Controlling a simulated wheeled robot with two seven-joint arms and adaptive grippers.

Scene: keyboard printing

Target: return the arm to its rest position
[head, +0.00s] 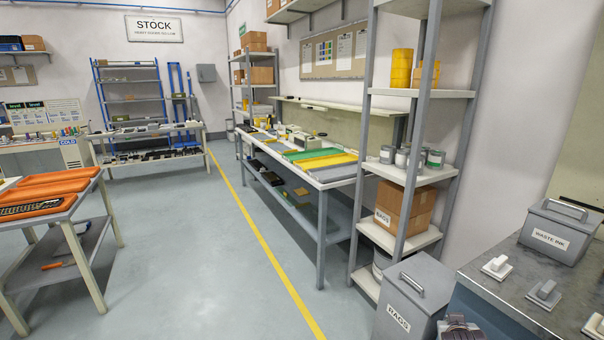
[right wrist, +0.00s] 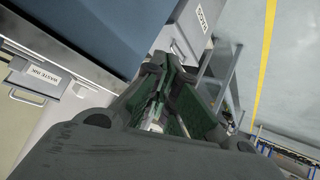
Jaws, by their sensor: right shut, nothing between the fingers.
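My right gripper (right wrist: 165,75) fills the middle of the right wrist view, its dark fingers with green inner faces close together. It is shut and I see nothing held in it. In the head view a small dark part of my right gripper (head: 460,322) shows at the bottom edge, between the grey rags bin and the dark-topped counter. The rest of the right arm is out of the head view. My left arm and gripper are not in view.
The grey rags bin (head: 410,303) stands just left of the right gripper. A shelf rack (head: 425,95) stands behind. The floor (head: 190,270) left of the yellow line is clear.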

